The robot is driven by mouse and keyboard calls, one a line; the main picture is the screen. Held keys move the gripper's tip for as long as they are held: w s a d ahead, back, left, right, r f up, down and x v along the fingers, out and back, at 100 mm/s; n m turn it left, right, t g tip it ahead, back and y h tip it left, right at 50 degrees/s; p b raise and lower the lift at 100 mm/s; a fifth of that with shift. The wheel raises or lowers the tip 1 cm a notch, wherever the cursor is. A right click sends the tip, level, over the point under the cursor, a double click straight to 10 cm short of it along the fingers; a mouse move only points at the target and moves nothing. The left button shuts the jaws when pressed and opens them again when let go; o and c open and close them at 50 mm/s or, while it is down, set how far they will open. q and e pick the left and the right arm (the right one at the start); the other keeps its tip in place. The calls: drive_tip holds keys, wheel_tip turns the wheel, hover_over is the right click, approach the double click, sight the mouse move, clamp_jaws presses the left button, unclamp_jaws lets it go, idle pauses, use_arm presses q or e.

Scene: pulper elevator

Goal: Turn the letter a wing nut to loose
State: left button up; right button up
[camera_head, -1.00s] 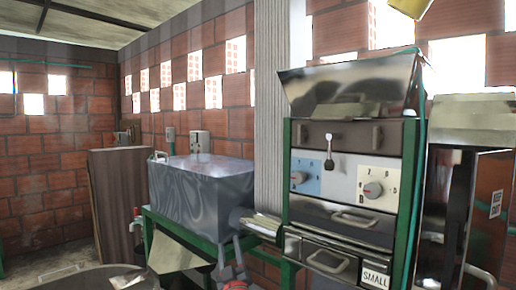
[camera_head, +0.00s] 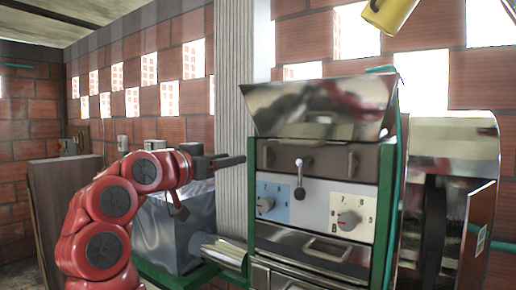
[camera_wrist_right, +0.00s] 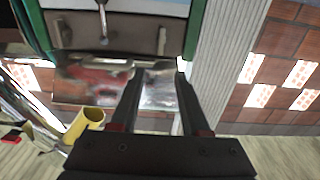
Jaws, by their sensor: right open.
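The pulper machine's front panel (camera_head: 310,195) carries two small upright wing-like pieces: a left one (camera_head: 268,157) and a right one (camera_head: 350,165). No letter is readable beside them, so I cannot tell which is wing nut a. They also show upside down in the wrist view, one on the left (camera_wrist_right: 65,32) and one on the right (camera_wrist_right: 162,40). My right gripper (camera_head: 236,161) is left of the panel, close to its left green post. In the wrist view my right gripper (camera_wrist_right: 160,74) is open and empty, with its fingers apart from the panel. My left gripper is out of view.
A small lever (camera_head: 299,180) hangs between the wing pieces. A shiny sloped hopper (camera_head: 315,108) is above. A yellow container (camera_head: 390,14) hangs at upper right. A grey box (camera_head: 190,235) stands behind my arm.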

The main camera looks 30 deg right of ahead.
sight(265, 153)
drive_tip(key=p+x, duration=0.5)
drive_tip(key=x, duration=0.9)
drive_tip(key=shift+r+p, duration=0.15)
drive_tip(key=shift+p, duration=0.25)
drive_tip(key=shift+w+d, duration=0.15)
drive_tip(key=shift+d, duration=0.1)
clamp_jaws()
drive_tip(key=shift+f, duration=0.2)
